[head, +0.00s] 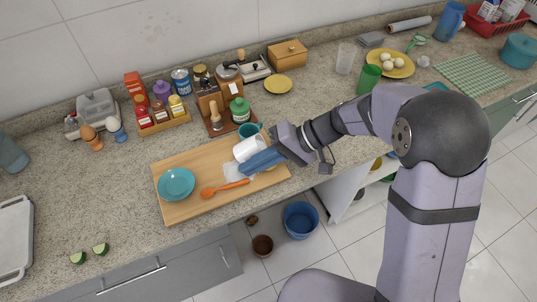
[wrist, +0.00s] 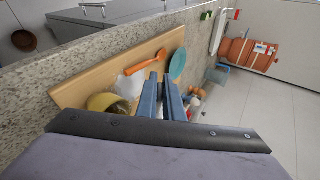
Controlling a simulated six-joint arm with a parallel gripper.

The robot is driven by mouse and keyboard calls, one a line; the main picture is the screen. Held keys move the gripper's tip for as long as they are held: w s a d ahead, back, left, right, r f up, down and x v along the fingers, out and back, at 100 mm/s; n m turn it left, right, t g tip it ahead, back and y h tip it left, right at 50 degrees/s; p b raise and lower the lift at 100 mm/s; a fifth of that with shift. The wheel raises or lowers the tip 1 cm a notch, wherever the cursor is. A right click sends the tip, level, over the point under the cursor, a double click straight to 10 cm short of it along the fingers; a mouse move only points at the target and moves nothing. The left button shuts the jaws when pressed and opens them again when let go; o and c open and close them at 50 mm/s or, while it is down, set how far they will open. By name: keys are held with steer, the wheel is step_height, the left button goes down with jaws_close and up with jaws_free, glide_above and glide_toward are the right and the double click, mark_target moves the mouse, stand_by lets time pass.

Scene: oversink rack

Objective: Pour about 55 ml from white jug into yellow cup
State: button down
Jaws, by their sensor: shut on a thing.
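The white jug (head: 246,147) is at my gripper (head: 257,163) in the head view, over the right part of the wooden board (head: 205,155). It looks tilted, though the blue fingers cover part of it. My gripper is shut on it; the wrist view shows the two fingers (wrist: 163,97) with a narrow gap, and the jug is hard to make out there. The yellow cup (wrist: 104,102) shows in the wrist view to the left of the fingers, at the board's end. In the head view it is almost wholly hidden by my gripper. I see no liquid stream.
A teal plate (head: 176,184) and an orange spoon (head: 222,188) lie on the board. A teal cup (head: 249,130) stands just behind the jug. A green-lidded jar (head: 240,110) and a condiment tray (head: 163,125) stand farther back. The counter left of the board is mostly clear.

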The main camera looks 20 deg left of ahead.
steer(key=shift+w+d, duration=0.1)
steer(key=shift+w+d, duration=0.1)
steer(key=shift+d, duration=0.1)
steer(key=shift+y, duration=0.3)
steer(key=shift+w+d+r+b, duration=0.1)
steer(key=shift+b, duration=0.25)
steer(key=shift+a+r+g+y, duration=0.1)
steer(key=shift+a+g+y, duration=0.2)
steer(key=shift+a+y, duration=0.1)
steer(key=shift+b, duration=0.35)
steer(key=shift+s+a, duration=0.15)
steer(key=shift+s, duration=0.05)
steer(key=shift+s+a+y+b, duration=0.1)
steer(key=shift+a+y+b, duration=0.1)
steer(key=shift+y+b, duration=0.2)
steer(key=shift+f+g+y+b, duration=0.4)
steer(key=shift+b, duration=0.4)
